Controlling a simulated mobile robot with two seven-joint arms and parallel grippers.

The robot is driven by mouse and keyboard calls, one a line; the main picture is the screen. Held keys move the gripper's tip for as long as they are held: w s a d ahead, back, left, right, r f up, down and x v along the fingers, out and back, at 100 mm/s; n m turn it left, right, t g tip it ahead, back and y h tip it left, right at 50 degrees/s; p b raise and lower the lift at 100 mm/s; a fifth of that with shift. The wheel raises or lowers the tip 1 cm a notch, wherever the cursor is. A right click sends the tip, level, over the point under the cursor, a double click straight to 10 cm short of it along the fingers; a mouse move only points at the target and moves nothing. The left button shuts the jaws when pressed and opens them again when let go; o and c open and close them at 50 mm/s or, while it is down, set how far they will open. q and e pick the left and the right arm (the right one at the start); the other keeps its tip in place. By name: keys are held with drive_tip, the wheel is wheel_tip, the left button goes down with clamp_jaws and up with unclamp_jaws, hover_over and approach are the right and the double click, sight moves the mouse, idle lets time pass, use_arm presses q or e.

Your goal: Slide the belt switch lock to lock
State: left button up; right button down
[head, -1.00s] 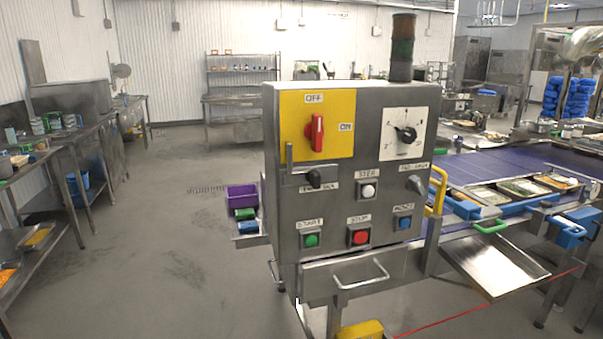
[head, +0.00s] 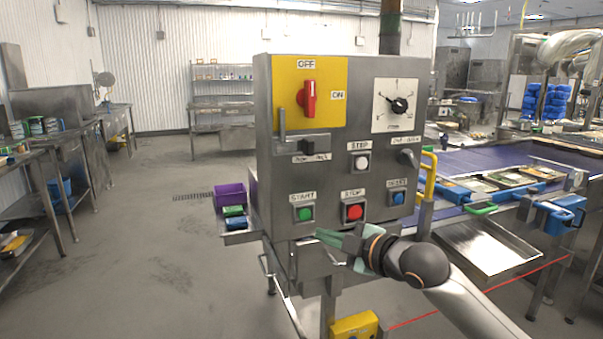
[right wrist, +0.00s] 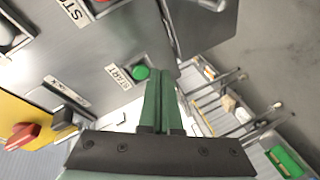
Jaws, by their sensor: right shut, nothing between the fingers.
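The grey control panel (head: 340,185) fills the middle of the head view. The belt switch is a red knob (head: 309,98) on a yellow plate (head: 334,70), standing upright toward OFF. Below the plate is the lock slider, a dark block (head: 314,145) on a metal plate; a vertical metal bar (head: 282,124) rises at its left. The slider's label is too small to read. My right gripper (head: 319,234) is shut and empty, just below the green START button (head: 305,214). In the right wrist view its green fingers (right wrist: 158,76) show near START; the slider (right wrist: 68,117) is at left.
The red STOP button (head: 353,212) and blue button (head: 398,198) sit right of START. A purple bin (head: 229,195) stands left of the panel; the conveyor (head: 480,160) lies right. Floor at left is open.

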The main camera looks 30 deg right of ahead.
sight(292, 147)
use_arm(q)
drive_tip(key=f+b, duration=0.2)
drive_tip(key=shift+w+f+b, duration=0.2)
drive_tip(key=shift+w+b, duration=0.05)
drive_tip(key=shift+b, duration=0.05)
use_arm(e)
drive_tip(key=s+a+r+n+t, duration=0.1)
drive_tip(key=s+r+n, duration=0.2)
drive_tip(key=r, duration=0.5)
drive_tip(key=s+r+n+t, duration=0.1)
drive_tip(key=s+r+n, duration=0.2)
drive_tip(key=r, duration=0.6)
drive_tip(key=shift+s+a, duration=0.4)
drive_tip(key=shift+s, duration=0.05)
use_arm(q)
drive_tip(key=shift+d+r, duration=0.1)
drive_tip(key=shift+r, duration=0.05)
use_arm(e)
drive_tip(key=shift+w, duration=0.15)
